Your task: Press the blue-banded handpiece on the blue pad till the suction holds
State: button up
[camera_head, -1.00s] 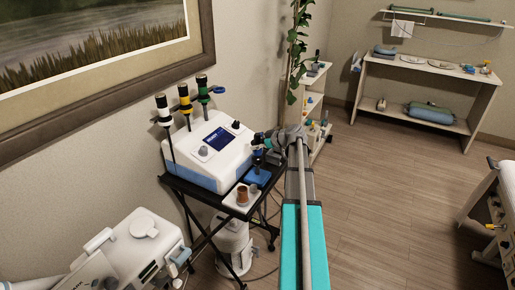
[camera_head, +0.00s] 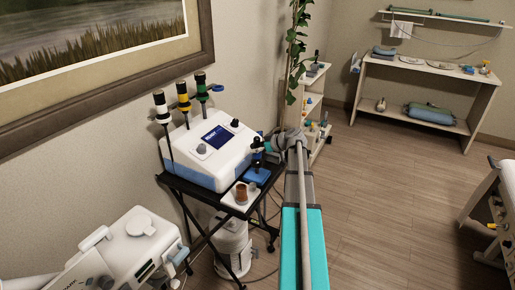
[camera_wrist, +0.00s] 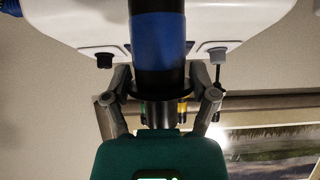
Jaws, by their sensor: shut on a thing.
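The blue-banded handpiece (camera_wrist: 158,42) is black with a wide blue band. My gripper (camera_wrist: 160,92) is shut on it in the wrist view, with a finger on each side. In the head view my gripper (camera_head: 262,145) is at the right of the white console, over the blue pad (camera_head: 256,177). The handpiece (camera_head: 256,161) stands roughly upright above the pad there, small and dark. I cannot tell whether its lower end touches the pad. The pad's surface is partly hidden by the handpiece.
The white console (camera_head: 212,155) stands on a black cart (camera_head: 190,190). White-, yellow- and green-banded handpieces (camera_head: 183,100) stand along its back. A plant and shelf (camera_head: 312,115) stand behind.

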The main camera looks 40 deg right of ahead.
aim_at(257, 156)
jog(key=shift+f+b, duration=0.9)
jog(key=shift+f, duration=0.2)
jog(key=shift+f, duration=0.15)
jog(key=shift+f+b, duration=0.3)
jog(key=shift+b, duration=0.1)
jog(key=shift+f+b, duration=0.6)
jog(key=shift+b, duration=0.05)
dwell(5.7)
